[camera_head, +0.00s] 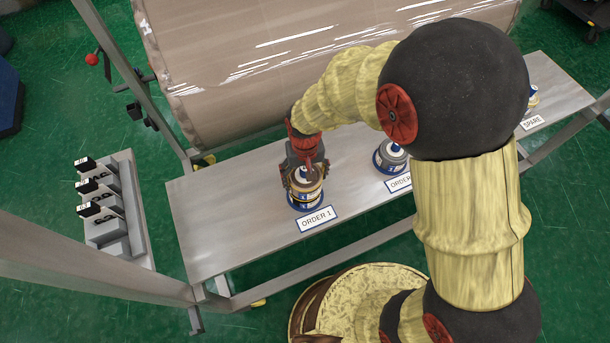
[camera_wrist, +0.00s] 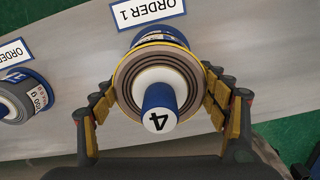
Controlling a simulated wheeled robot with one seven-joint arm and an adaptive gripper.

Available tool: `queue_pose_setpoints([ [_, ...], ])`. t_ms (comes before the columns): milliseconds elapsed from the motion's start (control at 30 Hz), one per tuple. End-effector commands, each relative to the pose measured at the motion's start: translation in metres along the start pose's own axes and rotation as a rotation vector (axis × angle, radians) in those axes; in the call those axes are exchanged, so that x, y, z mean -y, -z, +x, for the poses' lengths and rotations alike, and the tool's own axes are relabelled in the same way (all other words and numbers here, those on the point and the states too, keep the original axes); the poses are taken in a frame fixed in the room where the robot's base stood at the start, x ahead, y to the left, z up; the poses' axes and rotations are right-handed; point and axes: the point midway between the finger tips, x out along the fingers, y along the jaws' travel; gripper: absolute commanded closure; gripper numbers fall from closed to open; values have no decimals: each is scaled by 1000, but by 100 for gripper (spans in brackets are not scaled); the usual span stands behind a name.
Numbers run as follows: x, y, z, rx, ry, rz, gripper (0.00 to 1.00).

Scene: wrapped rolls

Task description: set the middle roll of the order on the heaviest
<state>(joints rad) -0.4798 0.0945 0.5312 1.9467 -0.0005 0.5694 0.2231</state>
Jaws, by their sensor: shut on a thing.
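My gripper (camera_head: 304,183) is at the ORDER 1 place on the grey bench. In the wrist view, the gripper (camera_wrist: 165,112) has one finger on each side of a roll (camera_wrist: 160,98) with grey-brown wound layers, a yellowish rim and a blue-and-white core end marked 4. The fingers are shut on it. A blue-and-white rim (camera_wrist: 158,36) shows just behind it; I cannot tell whether this belongs to a separate roll beneath. Another blue-and-white roll (camera_head: 390,156) stands at the neighbouring ORDER place; it also shows in the wrist view (camera_wrist: 22,94).
The ORDER 1 sign (camera_head: 316,219) is at the bench's front edge. A roll (camera_head: 533,97) stands by the SPARE sign (camera_head: 532,123), partly behind my arm. A large wrapped roll (camera_head: 240,70) lies behind the bench. A grey stepped rack (camera_head: 118,205) with black-ended pieces stands at left.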

Motion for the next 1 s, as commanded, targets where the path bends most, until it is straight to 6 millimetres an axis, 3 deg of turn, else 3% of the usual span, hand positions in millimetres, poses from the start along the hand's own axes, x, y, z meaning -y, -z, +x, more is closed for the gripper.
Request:
queue_pose_setpoints([
  [267, 0, 0, -1, -1, 0, 0, 61],
  [300, 0, 0, -1, -1, 0, 0, 25],
  [500, 0, 0, -1, -1, 0, 0, 14],
  [667, 0, 0, 0, 0, 0, 0, 5],
  [1000, 0, 0, -1, 0, 0, 0, 5],
])
